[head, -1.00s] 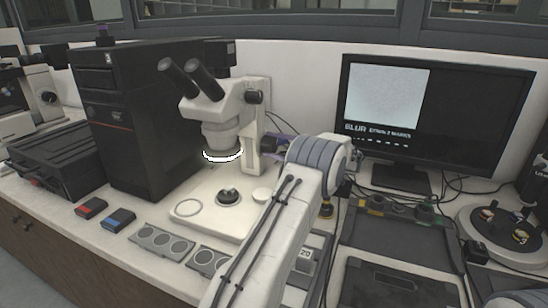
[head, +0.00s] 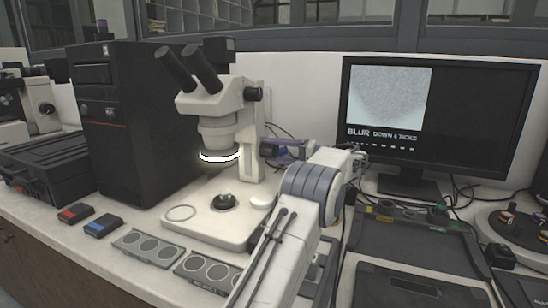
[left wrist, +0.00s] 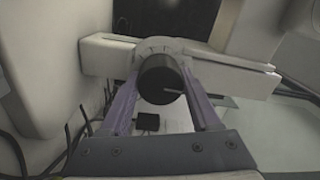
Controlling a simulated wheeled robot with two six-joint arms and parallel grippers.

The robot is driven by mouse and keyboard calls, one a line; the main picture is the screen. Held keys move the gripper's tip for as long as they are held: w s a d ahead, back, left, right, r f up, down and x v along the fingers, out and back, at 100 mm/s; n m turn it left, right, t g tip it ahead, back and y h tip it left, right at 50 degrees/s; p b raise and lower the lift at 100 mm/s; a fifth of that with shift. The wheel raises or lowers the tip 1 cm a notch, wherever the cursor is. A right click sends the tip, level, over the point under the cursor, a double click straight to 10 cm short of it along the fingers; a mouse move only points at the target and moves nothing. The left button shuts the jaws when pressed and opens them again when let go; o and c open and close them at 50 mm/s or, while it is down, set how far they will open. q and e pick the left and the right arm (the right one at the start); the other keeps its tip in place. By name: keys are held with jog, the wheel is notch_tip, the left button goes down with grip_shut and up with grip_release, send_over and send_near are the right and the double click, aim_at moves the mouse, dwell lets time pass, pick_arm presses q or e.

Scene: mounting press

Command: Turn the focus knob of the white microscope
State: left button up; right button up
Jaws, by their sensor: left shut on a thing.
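The white microscope (head: 215,104) stands upright on its base, with black eyepieces and a glowing ring light. Its black focus knob (head: 268,149) is on the right side of the column, partly covered by my left gripper (head: 284,150). In the left wrist view the round focus knob (left wrist: 158,80), with a pale line on its face, sits between the purple fingers of my left gripper (left wrist: 161,76). The fingers are shut on it from both sides. My right gripper is not in view.
A monitor (head: 480,110) at the right shows a grainy grey picture and text beginning "BLUR DOWN". A black computer tower (head: 125,130) stands left of the microscope. Slide holders (head: 148,247), red and blue blocks and dark trays (head: 415,240) occupy the bench front.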

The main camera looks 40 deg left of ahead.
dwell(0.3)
pick_arm(q)
jog(key=o, duration=1.4)
jog(key=shift+c, duration=0.2)
jog(key=shift+d, duration=0.15)
jog(key=p+v, duration=0.1)
jog(key=v, duration=0.9)
jog(key=shift+d+f, duration=0.1)
jog(key=shift+d, duration=0.05)
